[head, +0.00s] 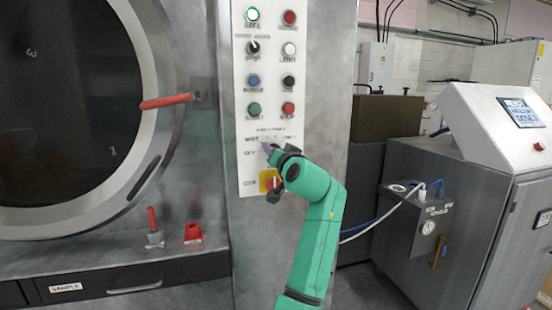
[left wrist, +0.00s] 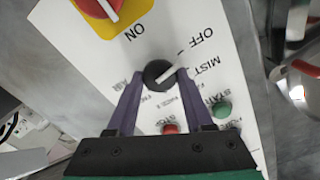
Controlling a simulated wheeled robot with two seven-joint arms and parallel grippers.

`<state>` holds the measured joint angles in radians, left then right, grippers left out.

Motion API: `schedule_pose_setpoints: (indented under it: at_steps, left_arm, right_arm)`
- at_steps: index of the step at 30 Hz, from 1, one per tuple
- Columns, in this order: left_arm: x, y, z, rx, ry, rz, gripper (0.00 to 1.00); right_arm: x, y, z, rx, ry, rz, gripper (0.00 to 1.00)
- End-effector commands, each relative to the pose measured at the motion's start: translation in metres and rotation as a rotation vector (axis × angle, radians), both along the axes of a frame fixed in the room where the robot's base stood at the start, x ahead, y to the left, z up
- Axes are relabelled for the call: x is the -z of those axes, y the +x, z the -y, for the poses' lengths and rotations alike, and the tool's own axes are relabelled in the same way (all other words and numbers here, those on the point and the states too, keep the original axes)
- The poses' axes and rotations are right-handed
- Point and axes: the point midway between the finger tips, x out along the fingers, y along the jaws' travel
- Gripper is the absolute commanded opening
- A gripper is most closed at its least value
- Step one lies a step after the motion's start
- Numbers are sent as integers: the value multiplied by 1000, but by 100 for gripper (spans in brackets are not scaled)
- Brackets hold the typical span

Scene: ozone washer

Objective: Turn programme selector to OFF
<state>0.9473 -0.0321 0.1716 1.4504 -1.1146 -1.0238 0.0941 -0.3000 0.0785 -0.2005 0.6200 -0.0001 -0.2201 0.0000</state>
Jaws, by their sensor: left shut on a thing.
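The programme selector (left wrist: 158,75) is a round black knob with a white pointer line, on the white control panel (left wrist: 235,90). In the left wrist view its pointer slants up and right toward the OFF lettering, near MIST; I cannot tell whether it lines up exactly. My left gripper (left wrist: 160,74) has its two purple fingers on either side of the knob, shut on it. In the head view this gripper (head: 270,149) is at the lower panel and hides most of the selector.
A red switch on a yellow plate (head: 270,181) sits just below the gripper; it is also close in the left wrist view (left wrist: 100,8). Several buttons, such as a green one (head: 254,109), are above. A red door handle (head: 165,101) sticks out left of the panel.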

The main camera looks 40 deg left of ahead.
Motion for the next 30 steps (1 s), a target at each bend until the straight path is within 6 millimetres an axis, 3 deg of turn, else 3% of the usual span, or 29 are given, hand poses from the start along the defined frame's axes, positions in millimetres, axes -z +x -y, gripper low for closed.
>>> schedule_pose_setpoints:
  at_steps: [9,24,25,27,30]
  left_arm:
    - [-3,-1,0,1,-66,105,0]
    - [0,-1,-1,-1,-82,116,0]
    - [0,0,-1,-1,-82,115,60]
    - [0,0,-1,-1,-83,114,78]
    - [0,0,-1,-1,-81,114,78]
  right_arm:
    - [9,0,0,0,0,0,32]
    - [9,0,1,0,-1,0,32]
    - [9,0,1,0,-1,0,32]
    - [9,0,1,0,-1,0,32]
    - [9,0,1,0,-2,-1,32]
